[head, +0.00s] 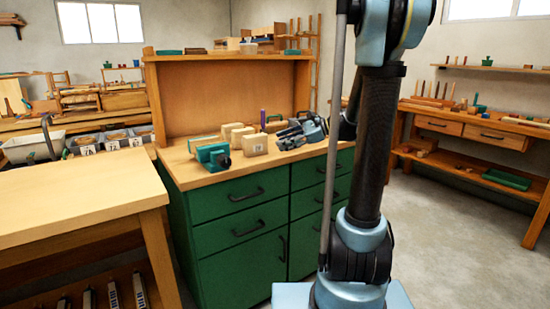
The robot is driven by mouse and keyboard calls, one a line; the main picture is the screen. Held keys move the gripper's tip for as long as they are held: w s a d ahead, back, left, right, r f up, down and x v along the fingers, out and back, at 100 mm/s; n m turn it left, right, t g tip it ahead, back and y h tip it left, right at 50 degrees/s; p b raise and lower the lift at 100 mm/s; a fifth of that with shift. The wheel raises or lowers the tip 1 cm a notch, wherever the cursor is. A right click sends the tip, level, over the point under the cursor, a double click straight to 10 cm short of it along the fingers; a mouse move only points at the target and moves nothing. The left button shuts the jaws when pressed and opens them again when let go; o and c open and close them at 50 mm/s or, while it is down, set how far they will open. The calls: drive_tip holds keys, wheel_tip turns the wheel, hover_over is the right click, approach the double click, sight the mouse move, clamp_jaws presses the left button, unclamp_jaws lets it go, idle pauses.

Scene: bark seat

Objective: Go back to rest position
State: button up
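My gripper (284,137) is low over the right part of the green cabinet's wooden top (190,176), with its dark fingers pointing left. It is just right of the front pale wooden block (254,144); I cannot tell whether they touch. The fingers are small and dark here, so I cannot tell whether they are open or shut, and I see nothing clearly held. My arm's upright part stands in front of the cabinet's right side and hides some of it.
A teal vise (213,155) sits at the top's front left edge. More pale blocks (231,131) and a purple upright piece (263,117) stand behind. A wooden table (75,200) is close at left. A workbench (480,130) stands at right, with free floor (450,230) before it.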

drive_tip(key=s+d+f+n+h, duration=0.4)
drive_tip(key=s+d+f+n, duration=0.1)
drive_tip(key=s, duration=0.4)
drive_tip(key=s+d+f+n+h, duration=0.5)
drive_tip(key=s+f, duration=0.2)
drive_tip(key=s, duration=0.3)
drive_tip(key=s+d+f+n+h, duration=0.4)
drive_tip(key=s+d+f+n, duration=0.1)
drive_tip(key=s, duration=0.5)
drive_tip(key=shift+s+d+f+n+h, duration=0.15)
drive_tip(key=shift+s+f+n+h, duration=0.15)
drive_tip(key=shift+f+n, duration=0.2)
drive_tip(key=shift+w+f, duration=0.2)
drive_tip(key=shift+w, duration=0.3)
